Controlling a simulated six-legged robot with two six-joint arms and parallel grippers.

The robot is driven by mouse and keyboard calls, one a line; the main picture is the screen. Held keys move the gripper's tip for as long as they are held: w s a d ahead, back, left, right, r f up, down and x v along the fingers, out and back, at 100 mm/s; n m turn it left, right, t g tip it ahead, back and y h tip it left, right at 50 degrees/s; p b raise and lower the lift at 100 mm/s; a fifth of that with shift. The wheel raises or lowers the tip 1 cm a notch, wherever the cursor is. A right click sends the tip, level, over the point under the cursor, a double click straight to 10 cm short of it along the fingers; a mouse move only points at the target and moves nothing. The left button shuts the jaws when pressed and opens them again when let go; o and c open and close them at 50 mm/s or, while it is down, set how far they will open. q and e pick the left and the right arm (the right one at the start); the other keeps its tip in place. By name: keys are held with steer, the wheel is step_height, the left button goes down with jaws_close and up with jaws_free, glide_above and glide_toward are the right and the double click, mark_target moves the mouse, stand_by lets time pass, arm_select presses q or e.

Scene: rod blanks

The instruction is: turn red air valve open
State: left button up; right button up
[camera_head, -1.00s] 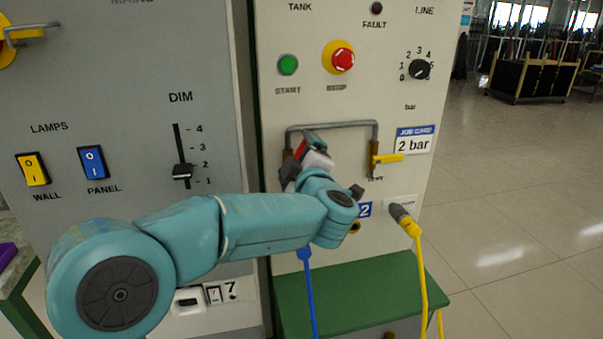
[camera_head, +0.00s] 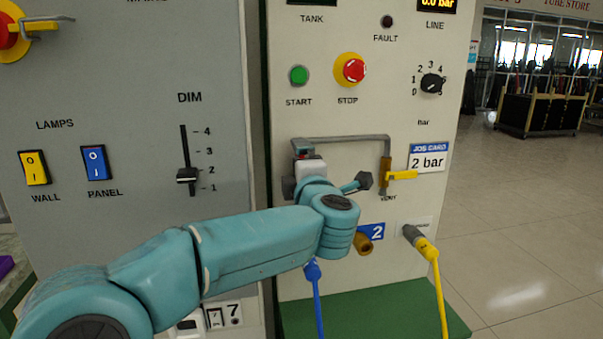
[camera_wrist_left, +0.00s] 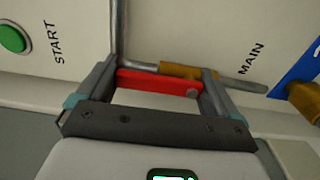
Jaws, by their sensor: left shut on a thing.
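The red air valve's handle (camera_wrist_left: 155,82) lies between the two fingers of my left gripper (camera_wrist_left: 158,90) in the left wrist view, which is shut on it. The handle runs roughly along the pipe, beside the brass valve body (camera_wrist_left: 190,69). My right gripper is out of view.
A yellow-handled valve (camera_head: 401,175) sits on the pipe's right leg. Below are a brass port (camera_head: 364,243), a blue hose (camera_head: 317,292) and a yellow hose plug (camera_head: 425,248). The green start button (camera_head: 299,75) and red stop button (camera_head: 354,70) are above. A green ledge (camera_head: 400,315) juts out below.

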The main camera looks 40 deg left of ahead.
arm_select(q)
steer(key=shift+f, duration=0.1)
steer(key=o, duration=1.1)
steer(key=shift+o, duration=0.2)
steer(key=shift+s, duration=0.2)
steer(key=v, duration=1.6)
steer(key=shift+b, duration=0.35)
steer(key=shift+s+d, duration=0.1)
steer(key=shift+d, duration=0.05)
